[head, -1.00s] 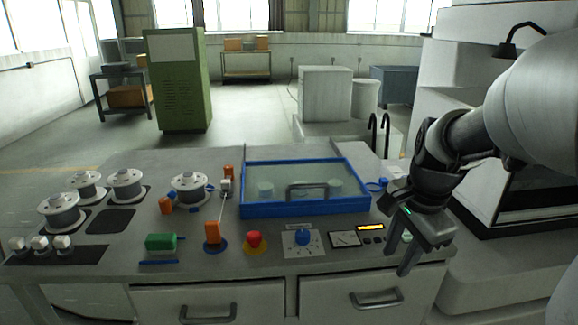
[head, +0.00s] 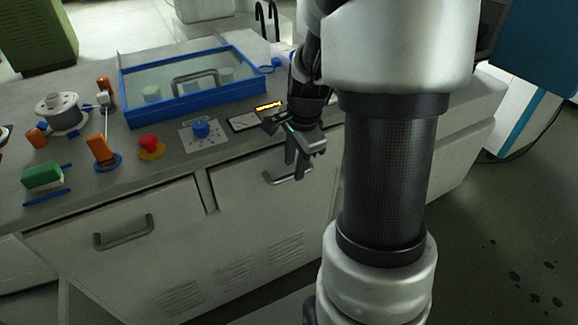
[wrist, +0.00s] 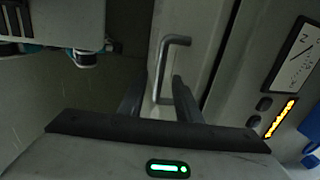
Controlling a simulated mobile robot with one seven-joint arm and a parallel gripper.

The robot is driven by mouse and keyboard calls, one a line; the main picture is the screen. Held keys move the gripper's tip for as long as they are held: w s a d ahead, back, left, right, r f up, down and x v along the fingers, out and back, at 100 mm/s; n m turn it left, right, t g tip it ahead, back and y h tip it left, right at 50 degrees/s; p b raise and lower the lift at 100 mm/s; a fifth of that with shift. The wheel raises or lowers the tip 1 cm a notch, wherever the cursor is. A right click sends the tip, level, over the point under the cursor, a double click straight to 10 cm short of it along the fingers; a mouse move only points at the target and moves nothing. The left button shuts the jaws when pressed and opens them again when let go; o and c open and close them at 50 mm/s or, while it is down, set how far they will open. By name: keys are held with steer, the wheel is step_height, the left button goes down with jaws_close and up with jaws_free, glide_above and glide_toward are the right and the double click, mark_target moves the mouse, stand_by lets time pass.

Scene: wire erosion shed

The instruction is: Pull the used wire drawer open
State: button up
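The cabinet under the bench has two pale drawer fronts, each with a grey bar handle; I see no readable label naming the used wire drawer. The right drawer (head: 240,197) and left drawer (head: 150,250) both look closed. My gripper (head: 297,168) points down in front of the right drawer's handle (head: 276,181), partly covering it. In the wrist view, my gripper (wrist: 159,100) has its two fingers apart, with the lower part of that handle (wrist: 166,68) showing between them. Whether the fingers touch it cannot be told.
Above the drawers, the bench top holds a red button (head: 150,143), a blue knob (head: 201,129), a blue-framed glass lid (head: 190,85), an orange lever (head: 101,150) and a green block (head: 42,175). Open floor (head: 490,265) lies to the right.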

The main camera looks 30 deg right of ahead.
steer(key=shift+w+f, duration=0.25)
steer(key=shift+f, duration=0.85)
jaws_close()
steer(key=shift+s, duration=0.1)
